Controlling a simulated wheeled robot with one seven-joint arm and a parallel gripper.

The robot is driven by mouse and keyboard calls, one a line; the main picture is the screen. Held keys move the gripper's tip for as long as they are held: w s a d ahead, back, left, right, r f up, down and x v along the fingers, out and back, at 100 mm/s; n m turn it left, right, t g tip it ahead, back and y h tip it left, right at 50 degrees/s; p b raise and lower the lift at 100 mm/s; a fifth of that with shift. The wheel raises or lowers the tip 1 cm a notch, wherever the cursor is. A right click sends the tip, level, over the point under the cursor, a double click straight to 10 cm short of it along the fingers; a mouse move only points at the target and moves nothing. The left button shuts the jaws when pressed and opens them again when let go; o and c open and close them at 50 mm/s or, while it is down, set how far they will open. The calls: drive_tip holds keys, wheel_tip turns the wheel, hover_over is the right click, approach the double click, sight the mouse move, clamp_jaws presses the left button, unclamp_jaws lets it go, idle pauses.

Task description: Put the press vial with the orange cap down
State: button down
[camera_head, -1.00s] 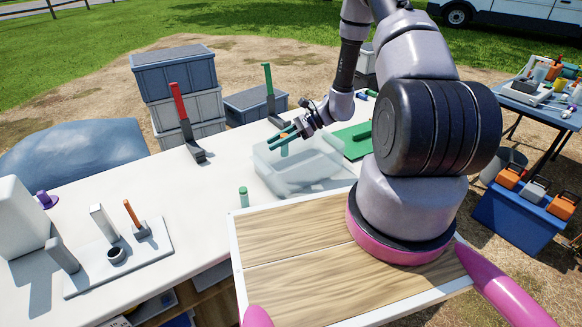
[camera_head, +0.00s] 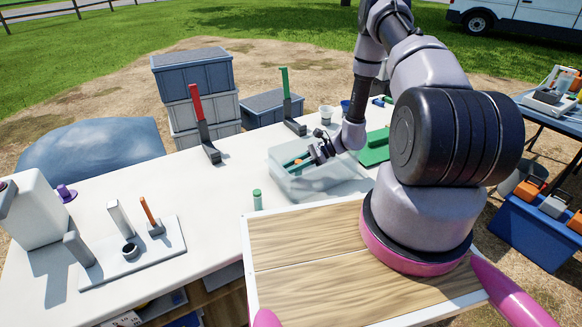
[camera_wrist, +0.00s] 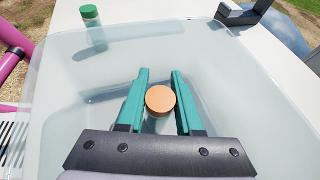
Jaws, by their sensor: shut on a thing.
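The press vial with the orange cap (camera_wrist: 160,100) is between the teal fingers of my gripper (camera_wrist: 160,84) in the wrist view, seen from above. My gripper is shut on it. In the head view, my gripper (camera_head: 305,162) is low inside the clear bin (camera_head: 318,185) on the white table, and the orange cap (camera_head: 298,161) shows as a small spot there. The bin walls surround the vial in the wrist view. The vial's lower part is mostly hidden, and I cannot tell whether it touches the bin floor.
A green-capped vial (camera_head: 257,199) stands outside the bin, near its front left. A red-handled stand (camera_head: 204,128) and a green-handled stand (camera_head: 290,105) are behind. A green mat (camera_head: 374,150) lies right of the bin. The table's middle left is clear.

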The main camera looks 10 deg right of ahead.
drive_tip(key=c, duration=0.6)
unclamp_jaws()
drive_tip(key=shift+d+r, duration=0.2)
drive_tip(key=shift+r, duration=0.05)
drive_tip(key=v, duration=1.2)
wheel_tip(320, 180, up, 13)
drive_tip(key=a+n+g+h, duration=0.1)
drive_tip(key=n+h, duration=0.1)
drive_tip(key=n, duration=0.2)
drive_tip(key=s+a+r+n+h, duration=0.1)
drive_tip(key=s+r+n+h, duration=0.1)
drive_tip(key=r, duration=0.5)
drive_tip(key=s+a+r+n+h, duration=0.1)
drive_tip(key=a+r+n+h, duration=0.1)
drive_tip(key=r, duration=0.6)
drive_tip(key=s+r+n+t+h, duration=0.1)
drive_tip(key=s+r+n+t, duration=0.1)
drive_tip(key=s+r, duration=0.4)
drive_tip(key=s+r+n+t+h, duration=0.2)
drive_tip(key=s+r+t, duration=0.1)
drive_tip(key=s+r, duration=0.3)
drive_tip(key=s+r+n+t+h, duration=0.1)
drive_tip(key=s+r+n+t, duration=0.1)
drive_tip(key=s+r, duration=0.4)
drive_tip(key=shift+s+a+r+t+h, duration=0.25)
drive_tip(key=shift+s+a+t+h, duration=0.05)
drive_tip(key=shift+s+h, duration=0.1)
